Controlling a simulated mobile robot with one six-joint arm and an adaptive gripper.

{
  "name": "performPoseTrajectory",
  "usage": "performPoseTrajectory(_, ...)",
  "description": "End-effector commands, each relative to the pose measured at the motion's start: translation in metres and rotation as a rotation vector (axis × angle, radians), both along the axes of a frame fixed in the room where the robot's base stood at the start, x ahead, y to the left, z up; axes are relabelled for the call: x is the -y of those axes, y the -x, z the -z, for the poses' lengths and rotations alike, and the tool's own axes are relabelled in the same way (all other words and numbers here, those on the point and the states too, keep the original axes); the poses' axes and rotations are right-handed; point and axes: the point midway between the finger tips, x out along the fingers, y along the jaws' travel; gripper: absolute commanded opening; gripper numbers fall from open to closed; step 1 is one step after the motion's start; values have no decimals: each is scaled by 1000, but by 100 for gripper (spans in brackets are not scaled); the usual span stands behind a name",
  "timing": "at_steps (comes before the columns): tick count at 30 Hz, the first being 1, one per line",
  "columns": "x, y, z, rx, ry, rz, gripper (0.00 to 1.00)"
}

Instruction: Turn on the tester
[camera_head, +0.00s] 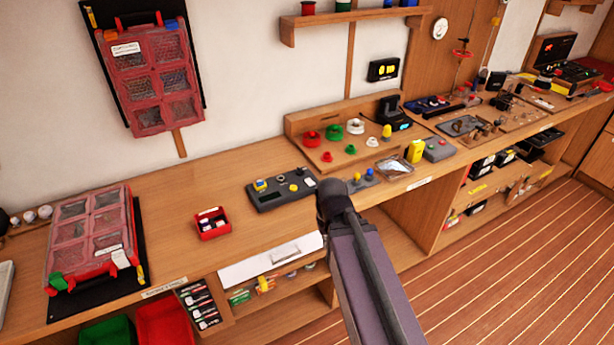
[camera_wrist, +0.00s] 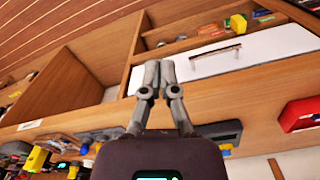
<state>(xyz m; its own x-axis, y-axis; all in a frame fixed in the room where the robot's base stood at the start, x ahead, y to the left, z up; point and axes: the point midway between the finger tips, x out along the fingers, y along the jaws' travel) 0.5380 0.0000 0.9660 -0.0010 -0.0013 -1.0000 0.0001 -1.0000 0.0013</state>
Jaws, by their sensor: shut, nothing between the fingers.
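In the head view my dark arm ends just right of the grey box and hides the fingers. Whether the tester is on I cannot tell.
A small red tray (camera_head: 212,223) stands left of the grey box. A board with red, green and white knobs (camera_head: 335,140) is behind it. A small blue-and-yellow device (camera_head: 360,181) lies beside my arm. A white drawer front (camera_head: 272,260) is below the bench edge.

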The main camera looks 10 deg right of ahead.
Motion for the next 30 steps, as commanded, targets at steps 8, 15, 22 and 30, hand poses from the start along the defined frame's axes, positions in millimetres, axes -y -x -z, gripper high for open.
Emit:
performPoseTrajectory(8,0,0,0,0,0,0,0)
performPoseTrajectory(15,0,-10,-5,7,-2,-9,0)
performPoseTrajectory(22,1,-60,-30,45,-15,-57,0)
performPoseTrajectory(30,3,-161,-76,129,-33,-172,0)
